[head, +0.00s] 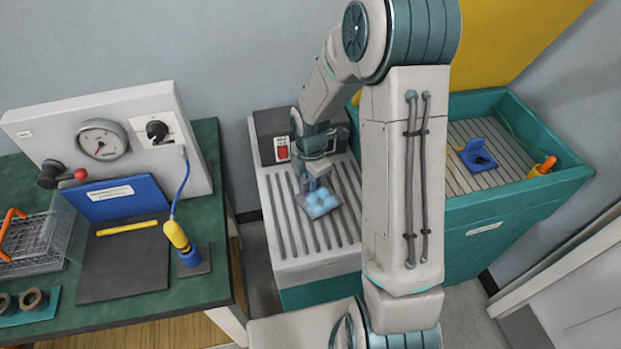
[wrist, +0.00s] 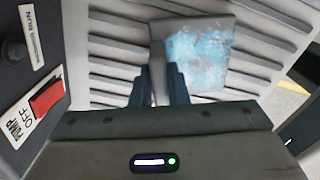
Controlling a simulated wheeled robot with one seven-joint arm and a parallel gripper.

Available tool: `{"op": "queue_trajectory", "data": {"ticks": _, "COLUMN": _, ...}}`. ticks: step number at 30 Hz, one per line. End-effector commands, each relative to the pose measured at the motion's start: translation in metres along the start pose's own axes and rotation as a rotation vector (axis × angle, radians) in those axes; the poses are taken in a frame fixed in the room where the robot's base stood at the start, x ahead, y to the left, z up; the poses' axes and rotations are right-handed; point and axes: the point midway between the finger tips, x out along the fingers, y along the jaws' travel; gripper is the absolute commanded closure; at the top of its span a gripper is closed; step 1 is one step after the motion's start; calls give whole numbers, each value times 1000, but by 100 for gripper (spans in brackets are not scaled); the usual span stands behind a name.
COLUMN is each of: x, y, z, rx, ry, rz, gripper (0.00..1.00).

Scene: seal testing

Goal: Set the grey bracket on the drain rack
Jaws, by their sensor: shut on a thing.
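The grey bracket (head: 324,226) is a flat plate with a pale blue, frothy-looking patch on its face. My gripper (head: 312,184) is shut on it above the slotted grey drain rack (head: 283,225). In the wrist view my fingers (wrist: 168,84) close on a narrow upright part of the bracket (wrist: 212,83), and the plate extends right of them. The rack's slots (wrist: 112,55) show behind and around the plate. The bracket lies over the slots; I cannot tell whether it touches them. My forearm hides the rack's right side in the head view.
A dark box with a red pump switch (head: 282,150) stands at the rack's back, marked OFF. Right is a teal slatted basin (head: 535,190) with a blue fixture (head: 477,155). Left is a green bench (head: 190,300) with a gauge panel (head: 150,100). The rack's left slots are bare.

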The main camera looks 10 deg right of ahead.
Motion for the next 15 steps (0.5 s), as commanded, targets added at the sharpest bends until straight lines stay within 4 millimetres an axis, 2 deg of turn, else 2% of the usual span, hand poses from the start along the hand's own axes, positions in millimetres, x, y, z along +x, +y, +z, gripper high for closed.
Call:
{"op": "queue_trajectory", "data": {"ticks": 10, "x": 1, "y": 0, "z": 0, "rx": 0, "ry": 0, "rz": 1, "gripper": 100}}
{"op": "queue_trajectory", "data": {"ticks": 11, "x": 1, "y": 0, "z": 0, "rx": 0, "ry": 0, "rz": 1, "gripper": 77}}
{"op": "queue_trajectory", "data": {"ticks": 12, "x": 1, "y": 0, "z": 0, "rx": 0, "ry": 0, "rz": 1, "gripper": 66}}
{"op": "queue_trajectory", "data": {"ticks": 13, "x": 1, "y": 0, "z": 0, "rx": 0, "ry": 0, "rz": 1, "gripper": 60}}
{"op": "queue_trajectory", "data": {"ticks": 15, "x": 1, "y": 0, "z": 0, "rx": 0, "ry": 0, "rz": 1, "gripper": 60}}
